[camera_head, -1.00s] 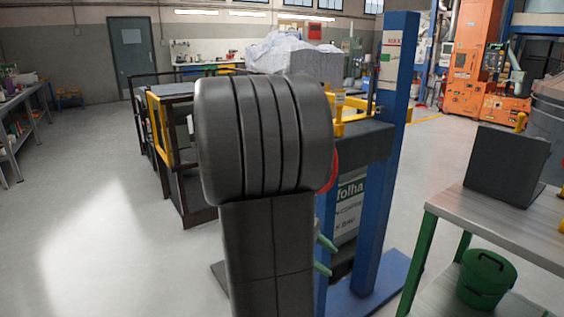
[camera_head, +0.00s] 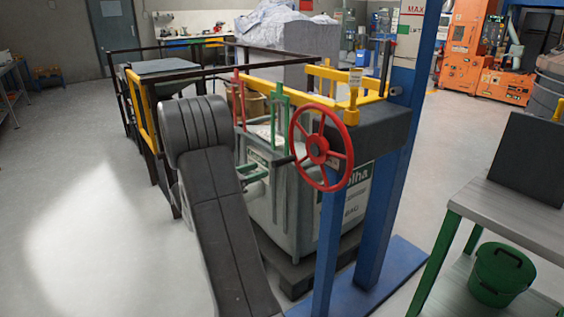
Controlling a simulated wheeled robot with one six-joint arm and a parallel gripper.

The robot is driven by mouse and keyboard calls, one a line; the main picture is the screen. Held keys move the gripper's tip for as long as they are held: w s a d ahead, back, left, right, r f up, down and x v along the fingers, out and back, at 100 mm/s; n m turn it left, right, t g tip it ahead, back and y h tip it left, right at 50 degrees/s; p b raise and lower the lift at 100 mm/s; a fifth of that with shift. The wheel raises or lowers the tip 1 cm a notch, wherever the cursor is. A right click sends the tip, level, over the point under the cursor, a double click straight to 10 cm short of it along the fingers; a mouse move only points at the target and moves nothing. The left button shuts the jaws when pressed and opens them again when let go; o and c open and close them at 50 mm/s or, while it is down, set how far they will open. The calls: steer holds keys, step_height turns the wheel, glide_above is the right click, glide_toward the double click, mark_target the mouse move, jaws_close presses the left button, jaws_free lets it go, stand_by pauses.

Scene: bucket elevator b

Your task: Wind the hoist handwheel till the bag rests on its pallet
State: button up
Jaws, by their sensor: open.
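The red handwheel (camera_head: 318,147) is in full view at the centre, on the blue hoist frame. A short dark knob or shaft sticks out to its left. The dark pallet (camera_head: 293,281) is below the bag. I cannot tell whether the bag touches it; my arm and the frame hide part of both.
The blue column (camera_head: 385,190) and its base plate stand right of the wheel. Yellow hoist arms (camera_head: 330,82) run above the bag. A dark railing is behind my arm. A green-legged bench (camera_head: 515,218) with a green bucket (camera_head: 501,275) is at right. The left floor is clear.

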mark_target(282, 162)
steer(key=x, duration=1)
steer(key=shift+w+d, duration=0.15)
steer(key=shift+d, duration=0.05)
jaws_close()
